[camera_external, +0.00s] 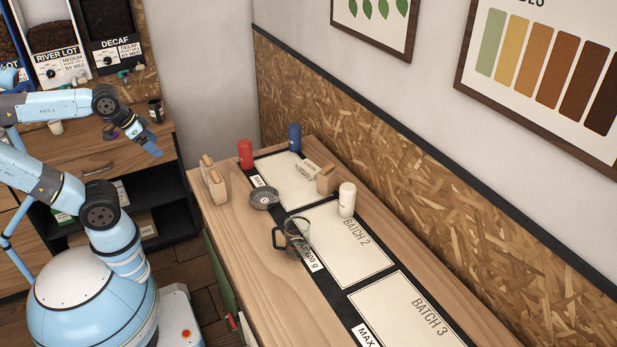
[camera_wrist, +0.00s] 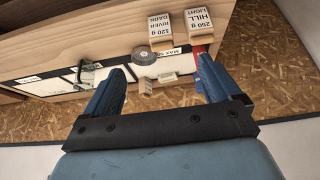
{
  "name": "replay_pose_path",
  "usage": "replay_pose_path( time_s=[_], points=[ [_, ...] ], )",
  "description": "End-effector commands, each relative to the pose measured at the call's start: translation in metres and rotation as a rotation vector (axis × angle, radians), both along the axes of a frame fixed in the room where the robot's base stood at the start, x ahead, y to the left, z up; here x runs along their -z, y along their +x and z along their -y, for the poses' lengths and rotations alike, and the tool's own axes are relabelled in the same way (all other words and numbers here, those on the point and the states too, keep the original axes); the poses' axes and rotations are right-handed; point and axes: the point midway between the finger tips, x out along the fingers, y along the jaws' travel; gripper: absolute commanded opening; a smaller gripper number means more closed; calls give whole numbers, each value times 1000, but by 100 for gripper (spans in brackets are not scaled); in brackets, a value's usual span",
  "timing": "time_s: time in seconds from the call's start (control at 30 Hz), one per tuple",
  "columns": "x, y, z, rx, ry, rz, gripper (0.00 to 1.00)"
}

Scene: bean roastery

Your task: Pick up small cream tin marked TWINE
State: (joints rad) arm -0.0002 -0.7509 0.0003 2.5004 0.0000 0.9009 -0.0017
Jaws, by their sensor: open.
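A small cream tin (camera_external: 347,199) stands upright on the bench, at the upper corner of the white BATCH 2 panel. Its lettering is too small to read. I cannot make the tin out for sure in the wrist view. My gripper (camera_external: 152,146) is up in the air left of the bench, well away from the tin. In the wrist view its two blue fingers (camera_wrist: 160,68) are spread wide with nothing held between them.
A glass jug (camera_external: 297,235) stands in front of the tin, and a wooden block (camera_external: 327,180) is close behind it. A round mesh dish (camera_external: 264,198), red tin (camera_external: 246,154) and blue tin (camera_external: 294,137) stand farther back.

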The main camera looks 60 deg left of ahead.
Motion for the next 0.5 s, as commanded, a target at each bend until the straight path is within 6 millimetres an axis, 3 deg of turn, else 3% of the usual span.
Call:
replay_pose_path(
  time_s=[0.27,0.37,0.5],
  points=[
    [-2,3,1,4,2,-1,91],
    [-8,15,3,14,6,-5,91],
    [-24,49,10,42,18,-13,91]
  ],
)
